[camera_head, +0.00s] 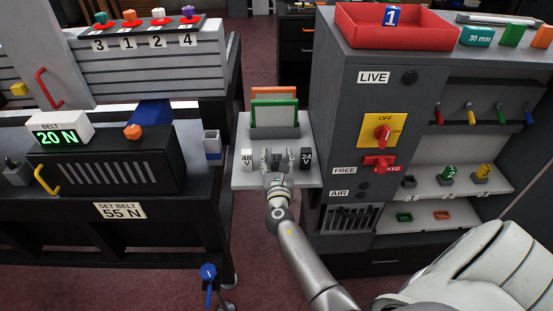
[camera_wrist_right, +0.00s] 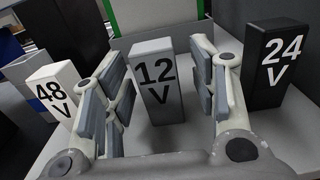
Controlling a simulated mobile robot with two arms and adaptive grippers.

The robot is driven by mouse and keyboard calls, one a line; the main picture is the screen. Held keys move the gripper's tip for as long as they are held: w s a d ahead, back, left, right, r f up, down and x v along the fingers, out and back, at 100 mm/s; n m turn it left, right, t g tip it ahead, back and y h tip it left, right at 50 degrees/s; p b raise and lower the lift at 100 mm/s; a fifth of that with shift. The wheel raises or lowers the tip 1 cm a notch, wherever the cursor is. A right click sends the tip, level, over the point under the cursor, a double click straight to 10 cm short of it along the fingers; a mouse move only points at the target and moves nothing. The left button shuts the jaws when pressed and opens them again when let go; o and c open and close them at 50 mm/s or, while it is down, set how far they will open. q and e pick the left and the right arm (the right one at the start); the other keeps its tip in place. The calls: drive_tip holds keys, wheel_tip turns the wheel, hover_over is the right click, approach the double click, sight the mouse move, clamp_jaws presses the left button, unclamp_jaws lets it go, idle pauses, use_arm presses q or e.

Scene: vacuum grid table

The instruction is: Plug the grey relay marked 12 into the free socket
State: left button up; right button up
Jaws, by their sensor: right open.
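The grey relay marked 12 V (camera_wrist_right: 157,82) stands upright on a light grey shelf (camera_head: 245,181). My right gripper (camera_wrist_right: 160,85) is open, with one finger to the left and one to the right of this relay. In the wrist view gaps show between the fingers and the relay. In the head view my right gripper (camera_head: 279,160) largely hides the grey relay. A small grey socket (camera_head: 408,182) on the cabinet's white shelf looks empty. Beside it are sockets with a green piece marked 2 (camera_head: 449,173) and a yellow piece (camera_head: 484,171). My left gripper is not in view.
A white 48 V relay (camera_wrist_right: 55,88) stands left of the grey one, a black 24 V relay (camera_wrist_right: 275,67) right. Green and orange panels (camera_head: 274,110) stand behind. The cabinet (camera_head: 345,110) with a red switch (camera_head: 380,163) rises on the right.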

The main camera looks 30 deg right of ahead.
drive_tip(key=shift+w+d, duration=0.15)
drive_tip(key=shift+w, duration=0.15)
drive_tip(key=shift+c, duration=0.4)
drive_tip(key=c, duration=1)
drive_tip(key=shift+c, duration=0.3)
drive_tip(key=shift+r, duration=0.1)
